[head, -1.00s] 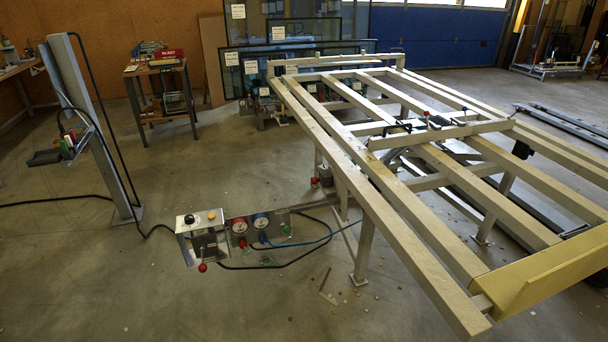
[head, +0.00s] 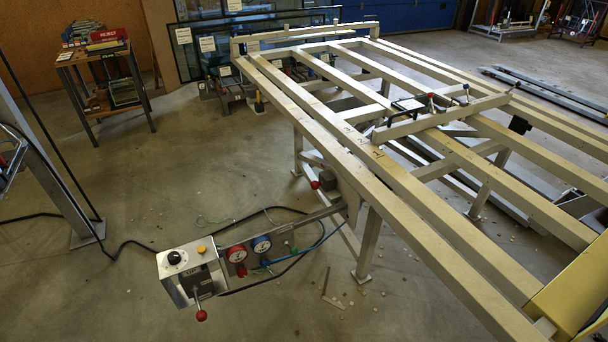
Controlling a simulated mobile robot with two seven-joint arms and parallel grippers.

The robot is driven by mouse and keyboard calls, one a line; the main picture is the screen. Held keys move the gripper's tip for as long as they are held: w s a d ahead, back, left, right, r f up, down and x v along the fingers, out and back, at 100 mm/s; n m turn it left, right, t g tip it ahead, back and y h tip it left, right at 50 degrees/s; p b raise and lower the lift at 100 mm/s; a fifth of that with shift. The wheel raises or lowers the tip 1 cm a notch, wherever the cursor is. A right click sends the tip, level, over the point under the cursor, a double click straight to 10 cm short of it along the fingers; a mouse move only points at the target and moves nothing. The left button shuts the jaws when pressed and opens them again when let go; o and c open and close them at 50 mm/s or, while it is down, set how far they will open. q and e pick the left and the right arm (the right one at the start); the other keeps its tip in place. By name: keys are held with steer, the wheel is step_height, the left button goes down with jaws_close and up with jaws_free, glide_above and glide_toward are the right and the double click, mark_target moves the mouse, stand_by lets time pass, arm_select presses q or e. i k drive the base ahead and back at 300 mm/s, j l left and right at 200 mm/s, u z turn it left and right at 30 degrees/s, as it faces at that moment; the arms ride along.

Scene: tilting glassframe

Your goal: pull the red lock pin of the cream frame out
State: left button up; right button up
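The cream frame (head: 372,158) fills the right half of the head view, its long beams running from back left to front right. A small red knob (head: 315,185) shows beside a dark block (head: 327,179) under the frame's near side, by a leg. It may be the lock pin; it is too small to tell how deep it sits. Another red ball tops a lever (head: 201,315) on the grey control box (head: 190,272). Neither of my grippers is in view.
A grey post (head: 50,170) stands at left, a small table (head: 103,85) behind. The floor between post and frame is mostly clear.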

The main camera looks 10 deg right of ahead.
mark_target(314, 185)
steer(key=i+j, duration=0.3)
steer(key=i+j+z, duration=0.1)
steer(key=i+j, duration=0.15)
steer(key=j, duration=0.3)
steer(key=i+j, duration=0.1)
steer(key=j, duration=0.2)
steer(key=i+j+z, duration=0.1)
steer(key=j, duration=0.2)
steer(key=i+j, duration=0.1)
steer(key=j, duration=0.85)
steer(key=i+j+z, duration=0.1)
steer(key=j, duration=0.5)
